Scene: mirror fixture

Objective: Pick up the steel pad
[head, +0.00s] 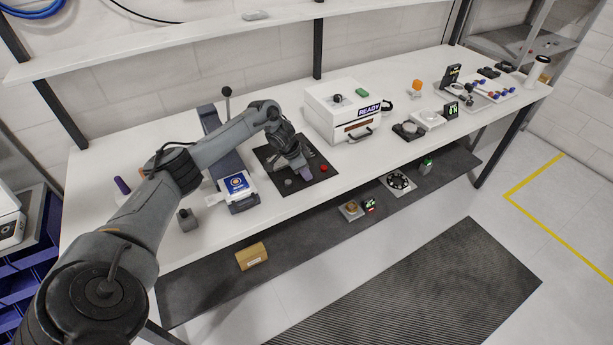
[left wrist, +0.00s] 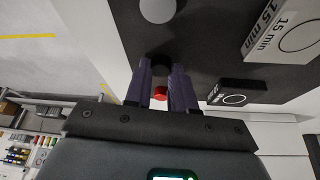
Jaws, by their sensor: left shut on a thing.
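My left gripper (head: 304,176) is low over the black mat (head: 267,157) on the bench. In the left wrist view its two purple fingers (left wrist: 168,68) are closed around a small dark round piece (left wrist: 161,61). The fingers hide much of it, and I cannot tell whether it is the steel pad. A grey, steel-coloured disc (head: 289,182) lies on the mat just left of the gripper; a pale grey disc (left wrist: 158,10) shows beyond the fingertips. A red round piece (head: 323,167) sits to the right of the gripper. My right gripper is not in view.
A white box marked READY (head: 343,108) stands behind and right of the mat. A blue-topped device (head: 237,184) is at its left. Blocks marked 15 min (left wrist: 285,28) show near the gripper. A lower shelf (head: 300,215) holds several items.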

